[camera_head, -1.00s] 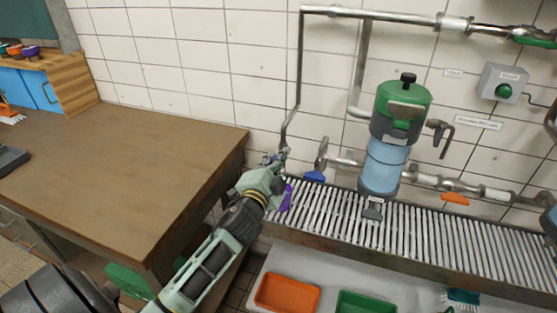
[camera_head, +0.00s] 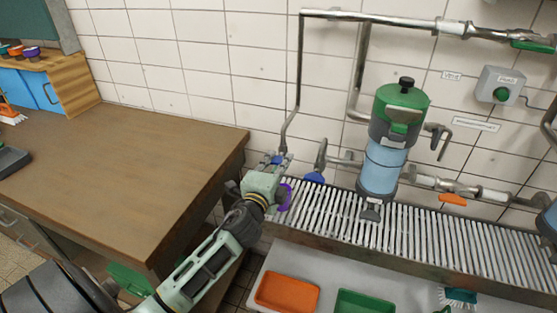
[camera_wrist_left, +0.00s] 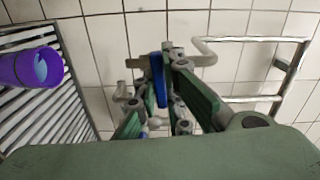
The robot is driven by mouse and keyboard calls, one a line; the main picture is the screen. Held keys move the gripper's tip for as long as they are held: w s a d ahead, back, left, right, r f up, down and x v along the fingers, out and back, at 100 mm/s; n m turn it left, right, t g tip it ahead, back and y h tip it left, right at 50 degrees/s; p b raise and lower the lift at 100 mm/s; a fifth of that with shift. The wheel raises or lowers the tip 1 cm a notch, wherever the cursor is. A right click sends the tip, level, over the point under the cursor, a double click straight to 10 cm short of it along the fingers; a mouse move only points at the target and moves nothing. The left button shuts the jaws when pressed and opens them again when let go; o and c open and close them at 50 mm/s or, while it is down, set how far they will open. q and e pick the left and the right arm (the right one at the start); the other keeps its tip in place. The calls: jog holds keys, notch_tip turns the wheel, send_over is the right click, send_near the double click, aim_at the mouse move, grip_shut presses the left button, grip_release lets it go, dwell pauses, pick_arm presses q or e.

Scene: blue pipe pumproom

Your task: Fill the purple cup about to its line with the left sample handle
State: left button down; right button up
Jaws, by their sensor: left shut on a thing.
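The purple cup (camera_head: 286,196) stands at the left end of the slatted drain grate, partly hidden behind my left gripper (camera_head: 279,160). In the left wrist view the purple cup (camera_wrist_left: 22,69) shows at the left, with a pale blue surface inside; I cannot make out its line or the level. The left sample handle (camera_head: 277,160) is blue and sits by the lower end of the thin pipe. In the left wrist view my left gripper (camera_wrist_left: 157,112) is shut on the blue handle (camera_wrist_left: 158,88). My right gripper is not in view.
A second blue handle (camera_head: 314,177) is just right. A green-topped vessel with blue liquid (camera_head: 385,165) stands over the grate (camera_head: 420,225). A wooden bench (camera_head: 120,170) lies left. Orange (camera_head: 287,291) and green (camera_head: 364,303) trays are below.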

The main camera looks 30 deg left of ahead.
pick_arm(q)
jog(key=shift+m, duration=0.5)
jog(key=shift+f, duration=0.15)
jog(key=c, duration=1.9)
grip_release()
jog(key=shift+d, duration=0.1)
jog(key=shift+o, duration=0.2)
jog(key=v, duration=1.2)
